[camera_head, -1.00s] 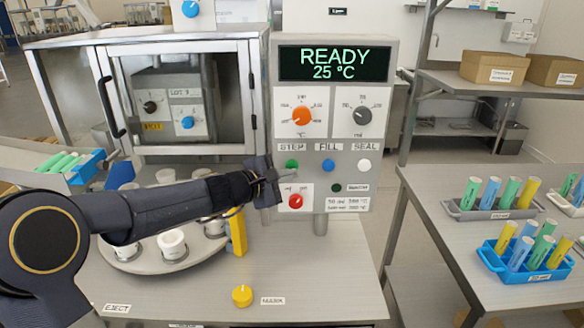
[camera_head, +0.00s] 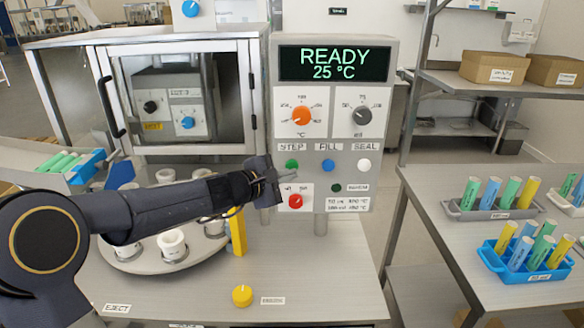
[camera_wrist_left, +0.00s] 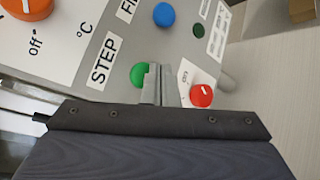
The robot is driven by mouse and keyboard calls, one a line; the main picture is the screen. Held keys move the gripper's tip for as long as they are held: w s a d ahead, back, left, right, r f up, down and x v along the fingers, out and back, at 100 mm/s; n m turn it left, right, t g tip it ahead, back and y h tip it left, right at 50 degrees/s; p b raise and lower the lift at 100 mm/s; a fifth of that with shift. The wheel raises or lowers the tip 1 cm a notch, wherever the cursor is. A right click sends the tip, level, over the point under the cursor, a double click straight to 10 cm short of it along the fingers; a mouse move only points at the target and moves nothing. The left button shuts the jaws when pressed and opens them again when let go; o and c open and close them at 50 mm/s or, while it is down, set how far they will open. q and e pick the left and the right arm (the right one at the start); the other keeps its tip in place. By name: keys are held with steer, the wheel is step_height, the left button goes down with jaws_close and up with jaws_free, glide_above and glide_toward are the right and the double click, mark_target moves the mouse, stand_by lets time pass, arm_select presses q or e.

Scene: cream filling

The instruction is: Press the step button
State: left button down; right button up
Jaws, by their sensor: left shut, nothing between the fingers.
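The green step button (camera_head: 292,165) sits under the STEP label on the grey control panel (camera_head: 384,100). My left gripper (camera_head: 281,178) is shut and empty, its tips close in front of the panel just below and left of the green button. In the left wrist view the shut fingers (camera_wrist_left: 158,78) partly overlap the green button (camera_wrist_left: 138,75); whether they touch it I cannot tell. The panel display (camera_head: 335,63) reads READY 25 °C. My right gripper is not in view.
Near the step button are a blue button (camera_head: 328,165), a white button (camera_head: 364,165) and a red knob (camera_head: 295,201). A round carousel (camera_head: 130,262) with several white cups stands below my left arm. A yellow button (camera_head: 242,296) is at the table front.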

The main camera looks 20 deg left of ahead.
arm_select(q)
steer(key=shift+w, duration=0.1)
stand_by(0.3)
steer(key=shift+w+a, duration=0.15)
steer(key=shift+w, duration=0.2)
